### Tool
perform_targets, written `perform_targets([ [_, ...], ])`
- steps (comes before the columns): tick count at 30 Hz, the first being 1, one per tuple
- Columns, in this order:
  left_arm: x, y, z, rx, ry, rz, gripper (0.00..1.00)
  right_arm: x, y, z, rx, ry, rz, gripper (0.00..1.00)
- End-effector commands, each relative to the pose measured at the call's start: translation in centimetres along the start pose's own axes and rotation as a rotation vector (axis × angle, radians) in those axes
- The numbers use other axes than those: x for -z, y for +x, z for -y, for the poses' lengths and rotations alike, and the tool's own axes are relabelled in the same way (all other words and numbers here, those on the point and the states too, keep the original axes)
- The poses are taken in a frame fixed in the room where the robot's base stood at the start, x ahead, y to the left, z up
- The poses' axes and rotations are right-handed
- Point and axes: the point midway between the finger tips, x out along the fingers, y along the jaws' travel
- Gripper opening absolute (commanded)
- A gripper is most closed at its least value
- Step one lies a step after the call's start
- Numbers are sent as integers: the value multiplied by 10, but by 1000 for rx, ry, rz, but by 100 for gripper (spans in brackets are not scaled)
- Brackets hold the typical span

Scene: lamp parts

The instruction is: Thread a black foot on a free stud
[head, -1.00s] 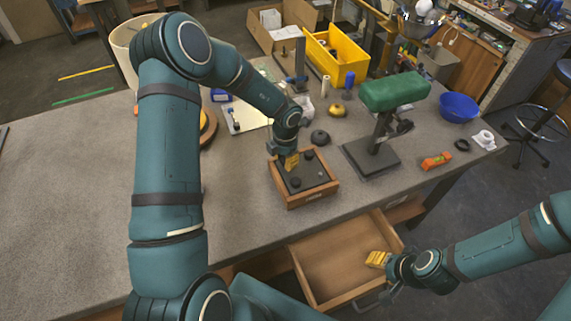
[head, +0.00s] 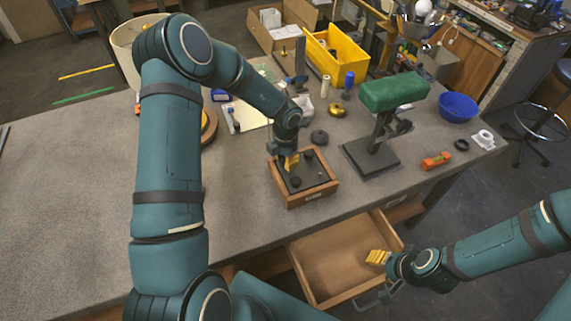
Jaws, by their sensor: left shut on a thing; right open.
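A wooden box-shaped base (head: 309,199) with a dark upper face stands on the grey table. Black round feet sit on that face, one near its far corner (head: 308,154) and one near its left front (head: 295,182). A small light stud (head: 320,174) shows toward its right side. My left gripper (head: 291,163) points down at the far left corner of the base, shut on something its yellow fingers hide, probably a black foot. My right gripper (head: 378,257) is open and empty, over the right side of the open drawer.
The wooden drawer (head: 335,262) is pulled out below the table edge and looks empty. A dark round piece (head: 319,137) lies behind the base. A green-topped stand (head: 392,92) is right of it; a yellow bin (head: 337,55) is behind. The table's left side is clear.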

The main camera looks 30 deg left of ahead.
Motion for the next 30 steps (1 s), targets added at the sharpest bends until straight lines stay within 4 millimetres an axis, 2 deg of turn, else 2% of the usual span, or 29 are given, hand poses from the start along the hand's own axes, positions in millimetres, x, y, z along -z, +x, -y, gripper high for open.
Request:
perform_targets([
  [1, 1, 1, 0, 1, 0, -2, 21, 0, 0, 0, 0, 0, 0, 47],
  [3, 1, 1, 0, 1, 0, -3, 0, 0, 0, 0, 0, 0, 0, 47],
  [30, 3, 5, 1, 4, 0, -9, 0, 1, -6, 2, 0, 0, 0, 47],
])
